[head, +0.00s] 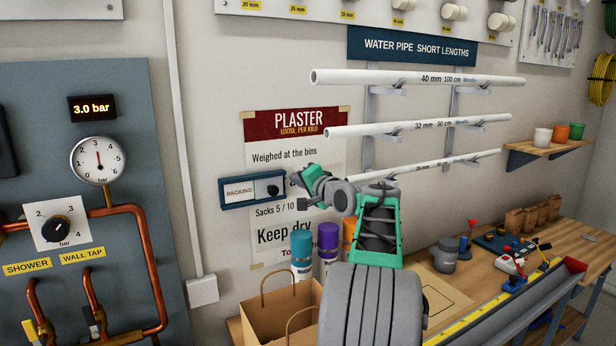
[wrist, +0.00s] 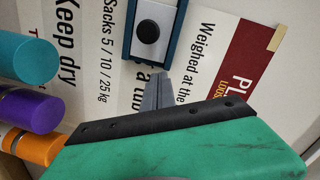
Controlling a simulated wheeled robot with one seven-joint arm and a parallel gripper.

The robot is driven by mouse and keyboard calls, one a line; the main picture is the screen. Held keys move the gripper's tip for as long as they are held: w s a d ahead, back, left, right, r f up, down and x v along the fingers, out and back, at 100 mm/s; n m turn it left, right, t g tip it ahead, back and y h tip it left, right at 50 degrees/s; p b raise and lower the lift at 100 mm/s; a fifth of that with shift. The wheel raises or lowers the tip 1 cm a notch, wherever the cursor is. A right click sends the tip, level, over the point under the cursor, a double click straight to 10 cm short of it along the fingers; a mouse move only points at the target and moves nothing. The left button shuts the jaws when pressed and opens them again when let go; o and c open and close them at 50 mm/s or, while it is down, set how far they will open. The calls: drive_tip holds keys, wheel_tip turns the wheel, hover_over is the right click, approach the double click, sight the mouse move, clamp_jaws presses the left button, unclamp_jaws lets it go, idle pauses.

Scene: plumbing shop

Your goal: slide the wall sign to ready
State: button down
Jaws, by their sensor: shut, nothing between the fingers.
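The wall sign (head: 252,190) is a blue-framed slider on the wall, over the plaster poster. Its white plate reads PACKING at the left, and a round black knob (head: 273,190) sits at its right end. My gripper (head: 295,179) is just right of the sign, its fingers shut and empty. In the wrist view the shut fingers (wrist: 158,78) point toward the sign (wrist: 183,18), short of the black knob (wrist: 148,32). A gap shows between fingertips and knob in that picture. Any word behind the plate is hidden.
The plaster poster (head: 297,155) hangs behind the sign. Teal (head: 301,250) and purple (head: 328,243) cylinders stand below, with an orange one beside them. A paper bag (head: 277,312) is on the bench. White pipes (head: 415,78) are racked at upper right.

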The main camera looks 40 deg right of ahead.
sight(276, 183)
drive_tip(key=a, duration=0.1)
drive_tip(key=a+f, duration=0.1)
drive_tip(key=w+a, duration=0.1)
drive_tip(key=shift+a+f, duration=0.2)
drive_tip(key=shift+w+d+f, duration=0.1)
drive_tip(key=shift+f, duration=0.05)
